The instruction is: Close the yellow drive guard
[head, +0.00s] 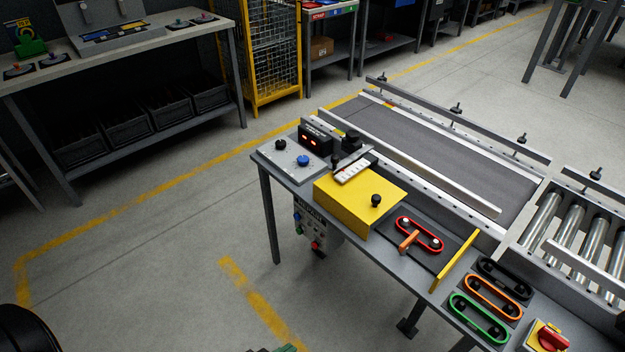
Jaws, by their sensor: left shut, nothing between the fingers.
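The yellow drive guard (345,201) is a flat-topped cover with a black knob (376,200), on the front side of the conveyor bench. It stands left of the dark drive bay (427,262), which is uncovered. In the bay a red belt (432,236) loops around its pulleys, with an orange lever (408,241) beside it. An upright yellow plate (454,262) borders the bay's right side. My left gripper (281,348) barely shows at the bottom edge, shut and empty, well apart from the guard. My right gripper is out of view.
Black, orange and green belts (478,318) lie right of the bay, near a red switch (548,338). A control box with a lit display (315,138) and a ruled white block (355,169) stand behind the guard. The conveyor (420,140) runs behind. Floor in front is clear.

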